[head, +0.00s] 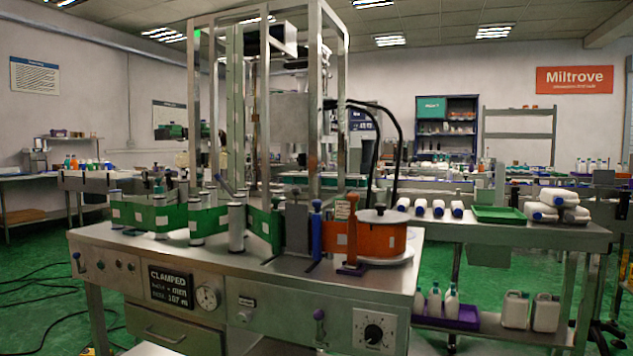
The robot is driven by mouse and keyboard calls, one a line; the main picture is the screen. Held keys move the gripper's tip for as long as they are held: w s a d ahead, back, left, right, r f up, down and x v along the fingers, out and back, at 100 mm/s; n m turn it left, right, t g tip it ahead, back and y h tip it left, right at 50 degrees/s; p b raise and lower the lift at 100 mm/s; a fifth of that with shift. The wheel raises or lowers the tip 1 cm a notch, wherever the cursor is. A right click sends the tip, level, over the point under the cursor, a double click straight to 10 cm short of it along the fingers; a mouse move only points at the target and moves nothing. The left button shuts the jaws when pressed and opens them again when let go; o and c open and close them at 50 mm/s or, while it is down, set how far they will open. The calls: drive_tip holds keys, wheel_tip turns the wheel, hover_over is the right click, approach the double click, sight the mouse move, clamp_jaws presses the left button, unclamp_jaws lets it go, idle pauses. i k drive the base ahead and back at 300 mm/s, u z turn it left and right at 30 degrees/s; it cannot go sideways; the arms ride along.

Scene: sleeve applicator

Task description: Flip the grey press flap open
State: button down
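The sleeve applicator (130,238) is a steel bench machine with a tall metal frame standing on it. A green web (155,217) runs around several upright rollers (236,227) on its top. A grey upright plate (297,229) stands at the right end of the green web, beside a blue post (316,236). It may be the press flap, but I cannot tell for sure, nor whether it is open or shut. An orange roll (380,240) with a grey disc on top sits at the right corner. My gripper is not in view.
The front panel has a sign reading CLAMPED (170,289), a gauge (207,297), a purple lever (319,322) and a black dial (374,333). A steel side table (540,232) with white bottles and a green tray (498,214) stands to the right. Cables (40,290) lie on the green floor at left.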

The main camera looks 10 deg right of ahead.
sight(297, 214)
drive_tip(key=z, duration=1)
drive_tip(key=i, duration=0.75)
drive_tip(key=u, duration=1.6)
